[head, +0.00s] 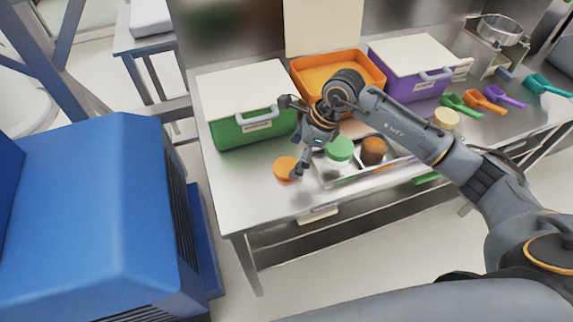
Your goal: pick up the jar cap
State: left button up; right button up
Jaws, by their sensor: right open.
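An orange jar cap (284,169) lies flat on the steel table, in front of the green bin. My right gripper (290,138) reaches in from the right with its fingers spread wide and nothing between them. Its lower fingertip is at the right edge of the cap in the picture; I cannot tell whether it touches. The other fingertip is farther back, near the green bin's handle. A jar with a green top (340,149) and a brown jar (373,149) stand in a clear tray right of the gripper. My left gripper is not in view.
A lidded green bin (240,134), an open orange bin (374,66) and a lidded purple bin (432,90) line the table's back. Several coloured scoops lie at right, including a green one (458,104). The steel table (236,190) is bare at its front left corner.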

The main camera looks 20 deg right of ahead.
aim_at(286, 167)
jog(key=p+x, duration=0.1)
jog(key=x, duration=0.2)
jog(key=shift+w+a+f, duration=0.1)
jog(key=shift+a+f, duration=0.1)
jog(key=shift+f, duration=0.3)
jog(key=c, duration=0.9)
jog(key=shift+r, duration=0.15)
